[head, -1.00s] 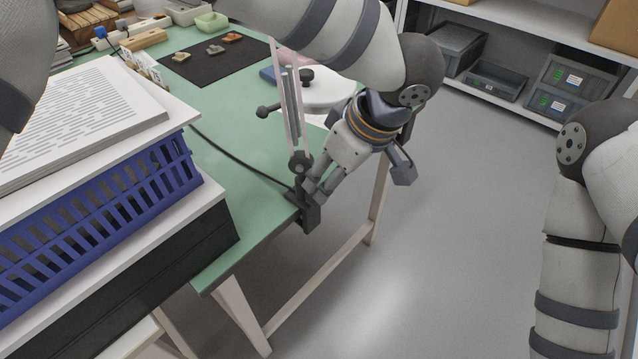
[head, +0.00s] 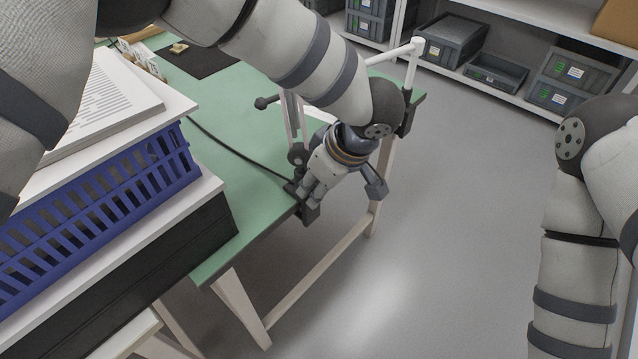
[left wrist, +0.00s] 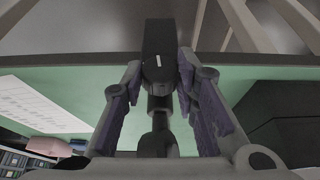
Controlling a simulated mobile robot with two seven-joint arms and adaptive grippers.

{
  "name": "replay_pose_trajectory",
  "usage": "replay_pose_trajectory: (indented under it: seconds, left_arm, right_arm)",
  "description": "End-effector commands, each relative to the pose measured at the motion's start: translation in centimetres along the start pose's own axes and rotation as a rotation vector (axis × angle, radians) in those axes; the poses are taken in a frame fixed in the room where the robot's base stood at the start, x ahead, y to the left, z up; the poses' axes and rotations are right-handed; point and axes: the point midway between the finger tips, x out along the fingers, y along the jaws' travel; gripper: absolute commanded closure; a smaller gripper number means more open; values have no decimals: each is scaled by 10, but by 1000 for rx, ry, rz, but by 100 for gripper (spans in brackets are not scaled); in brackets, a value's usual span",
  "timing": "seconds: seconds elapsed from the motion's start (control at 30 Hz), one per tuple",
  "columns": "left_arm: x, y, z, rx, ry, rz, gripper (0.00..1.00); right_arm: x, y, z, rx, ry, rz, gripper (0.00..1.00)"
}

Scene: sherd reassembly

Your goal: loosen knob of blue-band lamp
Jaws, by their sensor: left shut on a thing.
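A lamp with pale upright rods (head: 292,116) stands at the near table edge, held by a dark clamp (head: 311,214). My left gripper (head: 303,194) is at this clamp, low by the table corner. In the left wrist view its two fingers (left wrist: 158,92) are closed in on a dark part of the clamp, apparently the knob; the dark clamp body (left wrist: 159,50) with a white mark lies just beyond. The fingers hide much of the knob in the head view. No blue band is clearly visible on the lamp. My right gripper is out of view.
A blue basket (head: 95,205) and papers (head: 110,100) are stacked at the left. A dark cable (head: 235,150) crosses the green table (head: 235,115). A white pole (head: 412,62) stands at the far table corner.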

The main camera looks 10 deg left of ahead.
Motion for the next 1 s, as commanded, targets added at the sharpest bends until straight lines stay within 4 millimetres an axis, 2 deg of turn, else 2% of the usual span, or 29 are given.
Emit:
replay_pose_trajectory:
  seconds: [0.17, 0.5, 0.97, 1.0]
  left_arm:
    - [-7, -3, -5, -50, 12, 131, 100]
    - [2, -8, -1, -162, 7, 403, 100]
    - [1, -8, 0, -190, 0, 457, 100]
    - [1, -8, 0, -190, 0, 457, 66]
  right_arm:
    - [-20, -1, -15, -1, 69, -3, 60]
    - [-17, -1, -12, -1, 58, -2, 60]
    - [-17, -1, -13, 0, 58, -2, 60]
    - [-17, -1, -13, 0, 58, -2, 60]
